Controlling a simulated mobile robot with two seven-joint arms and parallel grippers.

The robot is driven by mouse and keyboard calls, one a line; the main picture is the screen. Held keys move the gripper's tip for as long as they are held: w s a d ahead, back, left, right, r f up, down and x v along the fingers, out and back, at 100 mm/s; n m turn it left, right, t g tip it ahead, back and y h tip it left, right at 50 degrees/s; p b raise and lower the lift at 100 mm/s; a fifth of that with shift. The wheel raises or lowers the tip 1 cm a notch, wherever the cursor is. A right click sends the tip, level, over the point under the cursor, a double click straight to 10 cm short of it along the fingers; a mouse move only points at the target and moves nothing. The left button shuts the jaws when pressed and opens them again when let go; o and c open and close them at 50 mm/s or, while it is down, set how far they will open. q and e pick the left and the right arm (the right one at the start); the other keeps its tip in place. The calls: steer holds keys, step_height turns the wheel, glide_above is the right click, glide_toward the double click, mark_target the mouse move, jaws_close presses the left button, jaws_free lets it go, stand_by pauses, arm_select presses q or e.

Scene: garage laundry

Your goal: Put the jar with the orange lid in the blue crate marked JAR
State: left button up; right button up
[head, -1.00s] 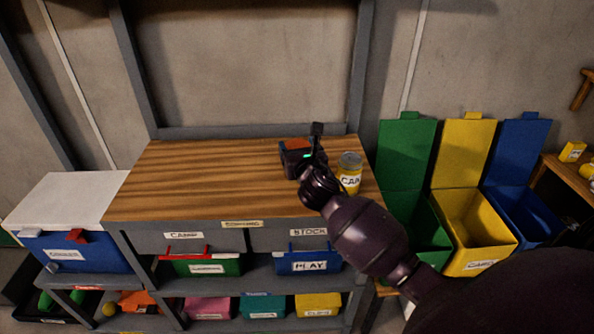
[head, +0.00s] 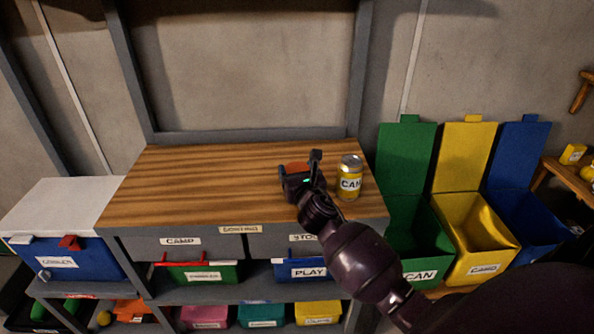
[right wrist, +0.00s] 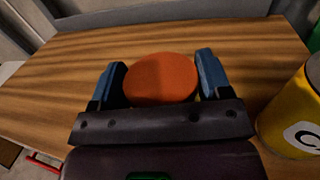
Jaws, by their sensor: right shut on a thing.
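The jar with the orange lid (head: 296,167) is at the right part of the wooden worktop, left of the yellow can. Its round orange lid (right wrist: 160,78) shows between the blue fingertips in the right wrist view. My right gripper (head: 302,178) is shut on the jar; the gripper hides the jar's body. I cannot tell whether the jar touches the worktop. A blue crate (head: 528,222) stands at the far right with its lid up; its front label is not visible. My left gripper is not in view.
A yellow can (head: 350,177) stands close right of the jar. A green crate (head: 417,231) marked CAN and a yellow crate (head: 478,225), both open, stand between the worktop and the blue crate. The worktop's left side (head: 190,180) is clear.

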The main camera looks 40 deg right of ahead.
steer(key=o, duration=1)
steer(key=shift+r, duration=0.2)
steer(key=v, duration=1.2)
steer(key=s+a+f+m+g+y, duration=0.2)
steer(key=s+f+m, duration=0.7)
steer(key=m, duration=0.6)
steer(key=s+a+f+m+g+y, duration=0.3)
steer(key=s+f+m, duration=0.6)
steer(key=m, duration=0.7)
step_height(320, 180, down, 3)
steer(key=shift+s+a+r+g+y+p, duration=0.2)
steer(key=shift+s+a+g+y+p, duration=0.15)
steer(key=shift+a, duration=0.4)
steer(key=shift+o, duration=0.3)
